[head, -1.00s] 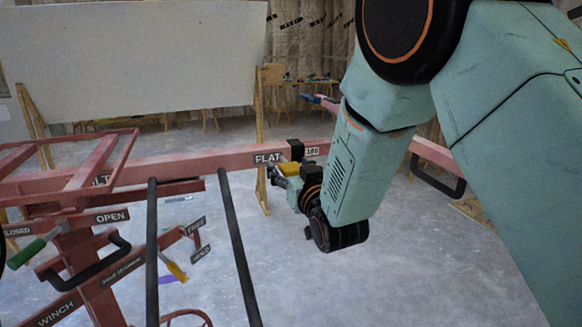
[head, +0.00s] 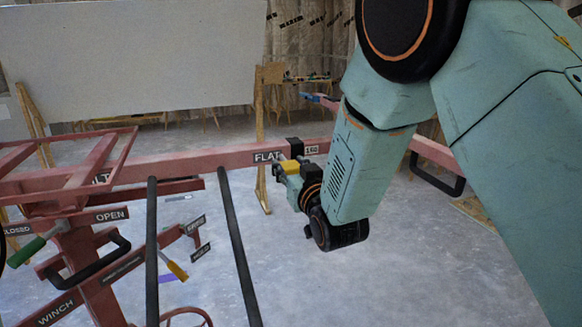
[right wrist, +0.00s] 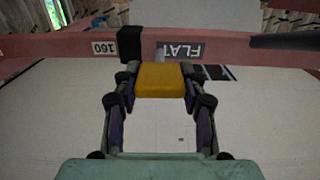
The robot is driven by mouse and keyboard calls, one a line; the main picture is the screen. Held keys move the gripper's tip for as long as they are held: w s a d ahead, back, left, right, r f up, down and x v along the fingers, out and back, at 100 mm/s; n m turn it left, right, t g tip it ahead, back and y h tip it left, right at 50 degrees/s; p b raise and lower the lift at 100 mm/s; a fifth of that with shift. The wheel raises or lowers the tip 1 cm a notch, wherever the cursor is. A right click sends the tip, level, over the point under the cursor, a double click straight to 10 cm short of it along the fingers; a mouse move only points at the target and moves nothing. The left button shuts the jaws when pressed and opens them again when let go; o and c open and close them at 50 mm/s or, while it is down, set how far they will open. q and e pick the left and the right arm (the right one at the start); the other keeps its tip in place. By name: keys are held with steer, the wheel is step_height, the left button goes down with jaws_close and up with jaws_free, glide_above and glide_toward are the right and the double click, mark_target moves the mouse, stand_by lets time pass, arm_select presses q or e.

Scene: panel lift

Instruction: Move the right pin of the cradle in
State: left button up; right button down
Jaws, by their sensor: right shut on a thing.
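The cradle's red crossbar (head: 218,161) runs across the head view, with FLAT and 160 labels on it. The yellow right pin (head: 290,166) sits at the bar by the FLAT label, beside a black collar (head: 295,147). My right gripper (head: 284,168) is at the bar, shut on the yellow pin. In the right wrist view the yellow pin (right wrist: 160,80) lies between the two fingers of my right gripper (right wrist: 161,82), close against the red bar (right wrist: 75,47). How deep the pin sits is hidden. My left gripper is not in view.
A large pale panel (head: 130,62) leans on wooden stands at the back. A green-handled lever (head: 30,250) and a black handle (head: 90,262) are at the left.

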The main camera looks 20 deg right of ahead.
mark_target(286, 162)
steer(key=shift+w+b, duration=0.55)
steer(key=shift+w, duration=1.2)
steer(key=c, duration=0.7)
jaws_free()
steer(key=shift+a, duration=0.1)
steer(key=shift+c, duration=0.2)
steer(key=shift+s, duration=0.1)
steer(key=s, duration=1.2)
steer(key=shift+d, duration=0.2)
